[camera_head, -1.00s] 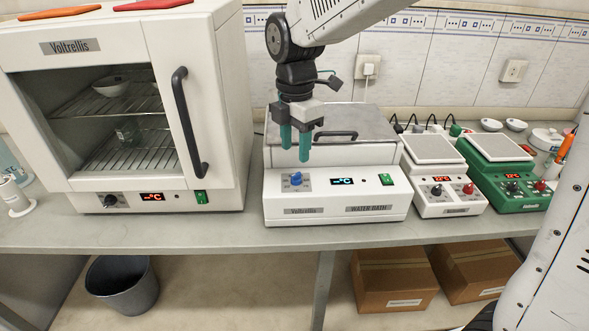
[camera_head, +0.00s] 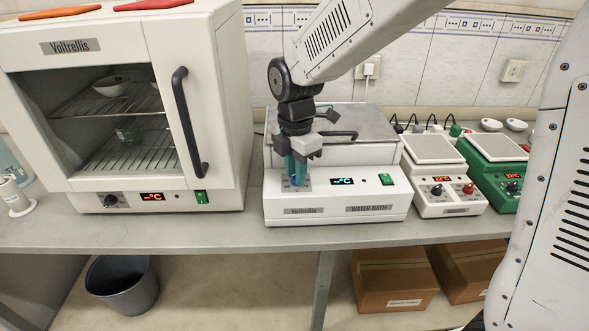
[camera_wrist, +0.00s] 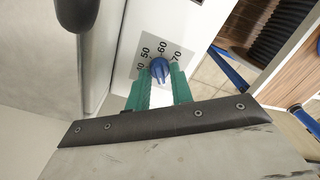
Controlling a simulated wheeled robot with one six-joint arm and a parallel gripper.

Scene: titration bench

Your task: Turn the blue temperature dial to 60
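The blue temperature dial (camera_head: 294,181) is on the front panel of the white water bath (camera_head: 370,204), at its left. In the wrist view the dial (camera_wrist: 160,69) sits on a grey scale plate with 50, 60 and 70 readable. Its exact setting cannot be told. My gripper (camera_head: 295,182) has green fingers and is down at the panel, partly covering the dial in the head view. In the wrist view my gripper (camera_wrist: 160,80) is open, with one finger at each side of the dial. Contact with the dial cannot be told.
A white oven (camera_head: 222,110) stands to the left of the bath. A white hotplate-like device (camera_head: 448,190) and a green one (camera_head: 495,177) stand to its right. A green switch (camera_head: 387,180) is on the bath's panel. The bench front (camera_head: 200,232) is clear.

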